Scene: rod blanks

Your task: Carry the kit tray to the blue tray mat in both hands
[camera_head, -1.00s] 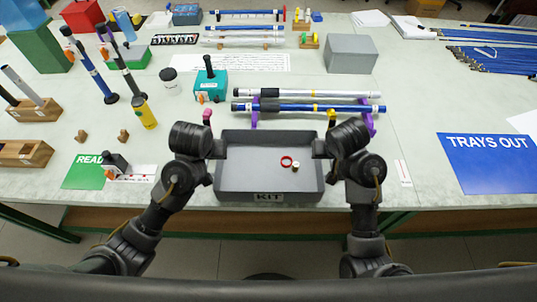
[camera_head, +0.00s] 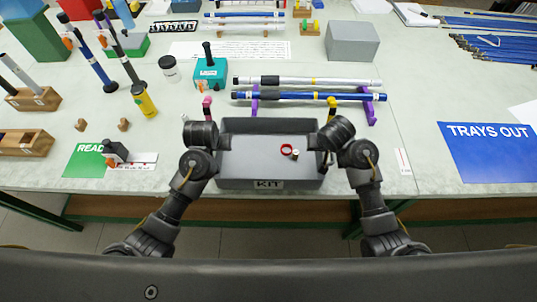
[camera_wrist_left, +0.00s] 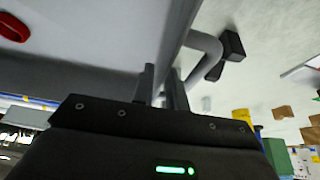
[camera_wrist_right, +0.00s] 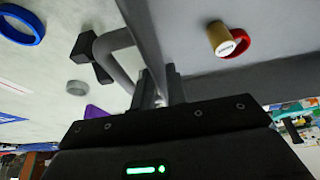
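The grey kit tray (camera_head: 268,172) sits at the table's front edge, holding a red ring (camera_head: 286,149) and a small brass-coloured cylinder (camera_head: 295,155). My left gripper (camera_head: 216,165) is at the tray's left side. In the left wrist view its fingers (camera_wrist_left: 162,90) are close together around the tray's side handle (camera_wrist_left: 212,48). My right gripper (camera_head: 325,160) is at the right side. In the right wrist view its fingers (camera_wrist_right: 157,90) close around the other handle (camera_wrist_right: 108,42). The blue tray mat (camera_head: 486,158), marked TRAYS OUT, lies empty at the right.
Blue and silver rods (camera_head: 310,97) lie on purple stands just behind the tray. A small white label (camera_head: 403,162) lies between tray and mat. A green card (camera_head: 84,161) and dark tool (camera_head: 114,152) are left. The table around the mat's left is mostly clear.

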